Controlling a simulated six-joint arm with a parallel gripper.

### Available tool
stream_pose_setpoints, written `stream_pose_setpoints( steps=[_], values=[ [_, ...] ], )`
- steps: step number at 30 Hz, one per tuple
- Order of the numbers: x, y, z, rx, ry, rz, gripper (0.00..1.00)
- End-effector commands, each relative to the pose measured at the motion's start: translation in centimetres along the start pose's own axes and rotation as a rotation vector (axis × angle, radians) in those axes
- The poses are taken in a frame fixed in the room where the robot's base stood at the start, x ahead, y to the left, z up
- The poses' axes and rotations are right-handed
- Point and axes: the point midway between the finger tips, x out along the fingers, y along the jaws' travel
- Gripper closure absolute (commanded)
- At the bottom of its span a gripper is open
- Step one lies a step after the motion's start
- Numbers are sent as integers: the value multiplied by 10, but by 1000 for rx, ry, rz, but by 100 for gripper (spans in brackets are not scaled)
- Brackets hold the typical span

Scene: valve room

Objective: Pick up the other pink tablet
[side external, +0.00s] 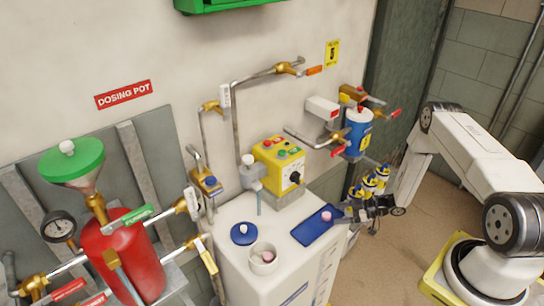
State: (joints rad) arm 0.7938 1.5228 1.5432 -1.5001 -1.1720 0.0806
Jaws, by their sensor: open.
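A pink tablet (326,216) sits on the blue tray (306,233), near the tray's right part, on top of the white tank (227,268). Another pink tablet (267,256) is in the round white cup (255,267) at the front of the tank top. My gripper (346,215) reaches in from the right, its fingertips close to the tablet on the tray. It is open and empty. Whether a finger touches the tablet is too small to tell.
A round blue lid (243,234) lies left of the tray. A yellow control box (279,165) with buttons stands behind the tray. Yellow-and-blue bottles (369,186) stand behind my gripper. Pipes and valves line the wall; a red dosing pot (125,254) is at the left.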

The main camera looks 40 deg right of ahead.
Motion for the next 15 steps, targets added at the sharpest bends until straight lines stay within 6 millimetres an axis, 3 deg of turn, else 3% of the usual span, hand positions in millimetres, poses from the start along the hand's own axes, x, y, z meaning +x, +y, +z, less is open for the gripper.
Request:
stream_pose_setpoints(
  steps=[7,15],
  values=[
    [29,0,0,0,-1,-2,14],
    [36,0,0,1,-2,1,14]
  ],
)
